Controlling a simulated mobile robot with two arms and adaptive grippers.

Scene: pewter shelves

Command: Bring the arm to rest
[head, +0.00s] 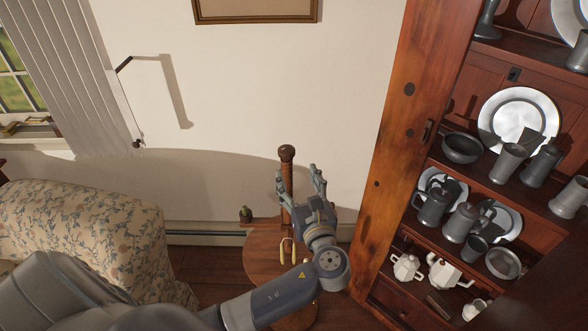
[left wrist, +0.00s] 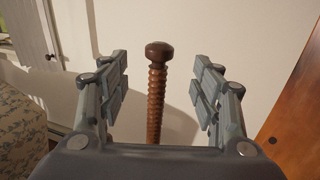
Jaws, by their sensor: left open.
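My left arm (head: 268,302) comes in from the lower left in the head view. Its gripper (head: 303,180) points up, with the fingers apart and nothing between them. In the left wrist view the open gripper (left wrist: 160,95) shows a finger on each side. A dark turned wooden post (left wrist: 156,90) with a round knob stands between the fingers in that picture, apart from them. The post (head: 287,155) also shows behind the gripper in the head view. My right gripper is in neither view.
The post rises from a round wooden table (head: 262,262) bearing yellow items (head: 287,250) and a small dark green item (head: 246,214). A tall wooden cabinet (head: 385,170) with pewter ware stands right. A floral armchair (head: 85,235) stands left.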

